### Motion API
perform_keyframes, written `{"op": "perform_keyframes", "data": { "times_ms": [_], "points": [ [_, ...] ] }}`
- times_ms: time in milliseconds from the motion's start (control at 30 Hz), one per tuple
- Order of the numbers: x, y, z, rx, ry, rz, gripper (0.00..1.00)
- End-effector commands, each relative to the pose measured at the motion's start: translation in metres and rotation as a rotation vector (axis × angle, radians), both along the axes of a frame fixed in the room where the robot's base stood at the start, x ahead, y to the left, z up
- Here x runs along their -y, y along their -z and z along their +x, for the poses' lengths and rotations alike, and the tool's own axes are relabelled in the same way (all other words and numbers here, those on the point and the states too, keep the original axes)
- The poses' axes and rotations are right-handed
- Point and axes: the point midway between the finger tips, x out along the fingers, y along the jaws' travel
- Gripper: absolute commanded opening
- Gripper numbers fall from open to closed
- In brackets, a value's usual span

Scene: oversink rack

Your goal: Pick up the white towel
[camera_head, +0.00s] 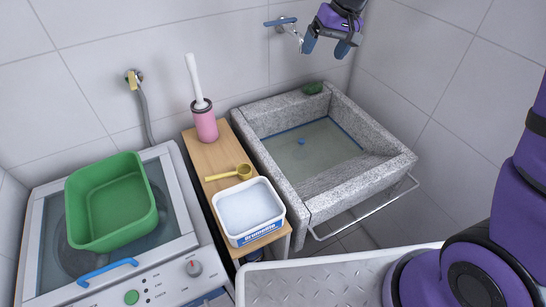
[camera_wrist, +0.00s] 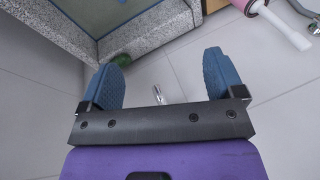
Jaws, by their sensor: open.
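I cannot make out a white towel in either view. The rail (camera_head: 362,212) along the front of the stone sink (camera_head: 331,190) is bare. My gripper (camera_head: 326,43) is high at the back, above the sink, near the wall tap (camera_head: 281,22). In the wrist view my gripper (camera_wrist: 164,80) has its two blue fingers spread apart with nothing between them. The tap's spout tip (camera_wrist: 158,95) shows between and beyond the fingers.
A green basin (camera_head: 110,205) sits on the washing machine (camera_head: 180,240). A wooden stand (camera_head: 212,160) holds a pink brush holder (camera_head: 205,124), a yellow scoop (camera_head: 230,173) and a white tub (camera_head: 247,205). A green sponge (camera_head: 313,88) lies on the sink's back rim.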

Motion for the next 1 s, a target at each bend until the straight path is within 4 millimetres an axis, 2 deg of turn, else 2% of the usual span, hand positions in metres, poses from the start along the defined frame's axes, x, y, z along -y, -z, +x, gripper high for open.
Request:
{"op": "perform_keyframes", "data": {
  "times_ms": [33,200,367,500,700,800,900,1000],
  "points": [
    [-0.008,0.020,0.013,-0.017,-0.006,0.000,0.88],
    [-0.031,0.080,0.047,-0.053,-0.030,0.000,0.88],
    [-0.051,0.143,0.072,-0.082,-0.053,-0.008,0.88],
    [-0.068,0.203,0.087,-0.106,-0.073,-0.020,0.88],
    [-0.088,0.292,0.097,-0.136,-0.104,-0.044,0.88],
    [-0.095,0.330,0.097,-0.147,-0.120,-0.057,0.88],
    [-0.098,0.358,0.096,-0.155,-0.130,-0.066,0.88],
    [-0.101,0.376,0.095,-0.159,-0.139,-0.072,0.88]
  ]
}}
